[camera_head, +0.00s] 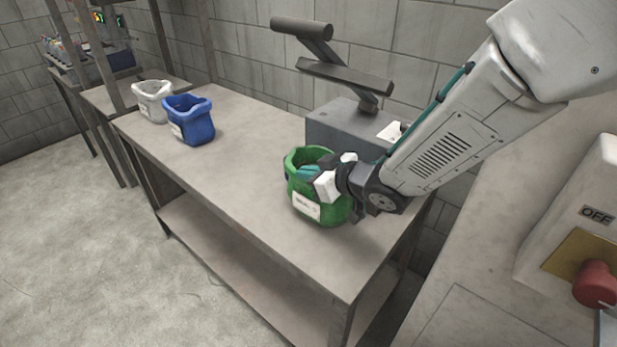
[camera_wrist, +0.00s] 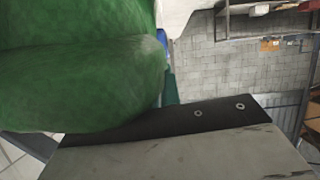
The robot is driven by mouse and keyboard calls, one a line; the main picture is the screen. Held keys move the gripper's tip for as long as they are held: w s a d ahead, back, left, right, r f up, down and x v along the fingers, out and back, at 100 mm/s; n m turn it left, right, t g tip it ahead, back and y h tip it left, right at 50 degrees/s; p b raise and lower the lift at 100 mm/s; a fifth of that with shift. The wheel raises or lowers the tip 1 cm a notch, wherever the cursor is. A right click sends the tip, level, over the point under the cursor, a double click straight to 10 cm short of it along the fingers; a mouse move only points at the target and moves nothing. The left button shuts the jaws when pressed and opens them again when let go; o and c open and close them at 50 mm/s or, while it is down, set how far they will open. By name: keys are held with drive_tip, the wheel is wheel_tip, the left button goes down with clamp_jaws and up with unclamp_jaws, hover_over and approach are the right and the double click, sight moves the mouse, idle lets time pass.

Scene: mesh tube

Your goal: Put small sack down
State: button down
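A green sack (camera_head: 320,205) with a white label is at the right part of the workbench, its open top facing up. I cannot tell for sure whether its base touches the bench top. My gripper (camera_head: 322,178) is at the right side of the sack's rim, with a finger reaching over the rim into the mouth. It looks shut on the rim, though the fingertips are partly hidden. In the wrist view the green sack (camera_wrist: 80,65) fills the upper left, close to the camera. A blue sack (camera_head: 190,120) and a white sack (camera_head: 152,100) stand at the bench's left end.
The workbench (camera_head: 240,170) is bare between the blue and green sacks. A grey metal machine (camera_head: 345,125) with a raised bar stands behind the green sack, close to my arm. The bench's front edge is near.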

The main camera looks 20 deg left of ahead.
drive_tip(key=shift+f, duration=0.6)
drive_tip(key=c, duration=1.6)
unclamp_jaws()
drive_tip(key=shift+f, duration=0.1)
drive_tip(key=v, duration=0.7)
drive_tip(key=shift+s+d, duration=0.1)
drive_tip(key=shift+d, duration=0.15)
